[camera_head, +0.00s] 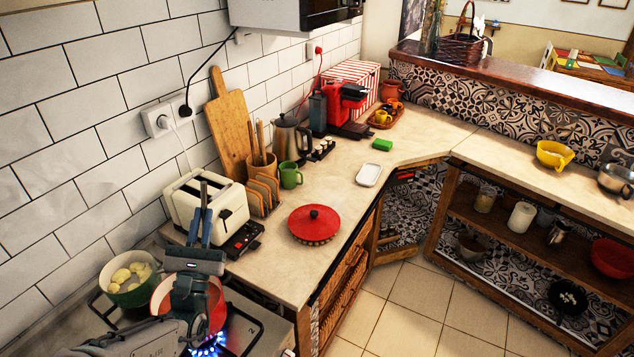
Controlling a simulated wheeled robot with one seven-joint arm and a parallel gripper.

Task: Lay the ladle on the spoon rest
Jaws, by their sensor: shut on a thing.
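My gripper (201,222) is at the lower left, over the stove and beside the toaster. Its fingers are shut on the dark, thin handle of the ladle (204,189), whose end sticks up past the fingertips. The rest of the ladle is hidden by my gripper and arm, so I cannot tell if its bowl is in the red pot (216,305) behind them. The white, rounded-rectangular dish that looks like the spoon rest (369,174) lies on the counter, apart from my gripper to the right and farther back. It looks empty.
A cream toaster (213,208), toast rack, green mug (290,176) and red lid (314,224) stand between my gripper and the dish. A green sponge (382,144) lies behind it. Counter around the dish is clear.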

